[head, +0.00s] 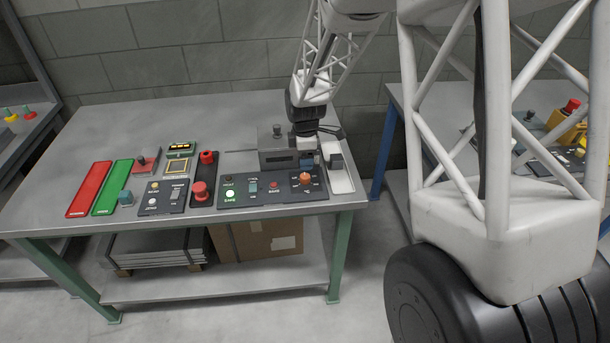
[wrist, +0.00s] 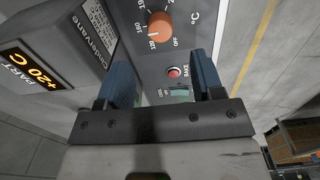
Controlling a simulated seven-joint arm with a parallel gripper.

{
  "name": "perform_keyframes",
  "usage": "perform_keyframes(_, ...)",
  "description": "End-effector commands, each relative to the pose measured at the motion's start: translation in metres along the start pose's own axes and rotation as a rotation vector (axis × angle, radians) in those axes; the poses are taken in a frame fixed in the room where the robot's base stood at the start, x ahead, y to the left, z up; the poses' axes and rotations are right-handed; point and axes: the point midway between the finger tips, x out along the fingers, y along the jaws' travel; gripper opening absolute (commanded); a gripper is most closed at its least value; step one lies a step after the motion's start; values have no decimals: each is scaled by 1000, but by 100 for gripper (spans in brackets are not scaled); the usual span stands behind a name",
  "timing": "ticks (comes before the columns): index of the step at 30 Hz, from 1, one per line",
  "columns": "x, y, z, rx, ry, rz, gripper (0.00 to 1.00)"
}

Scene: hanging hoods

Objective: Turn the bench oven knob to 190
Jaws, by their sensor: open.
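The oven knob is orange and round, on the dark control panel at the bench's front right; it shows in the head view (head: 305,178) and at the top of the wrist view (wrist: 160,26). In the head view my gripper (head: 307,158) is just behind the knob.
A red BAKE button (wrist: 174,72) and a green switch (wrist: 180,92) sit on the same panel, close to the fingers. A grey box with a +20 °C display (wrist: 35,75) stands beside the left finger. Other panels with red stop buttons (head: 199,191) lie further left.

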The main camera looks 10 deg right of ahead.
Motion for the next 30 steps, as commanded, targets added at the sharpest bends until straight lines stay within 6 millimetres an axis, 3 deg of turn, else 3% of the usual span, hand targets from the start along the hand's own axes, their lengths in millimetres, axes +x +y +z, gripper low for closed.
perform_keyframes(13,10,-1,0,1,0,-2,61)
perform_keyframes(30,67,0,0,2,0,-1,61)
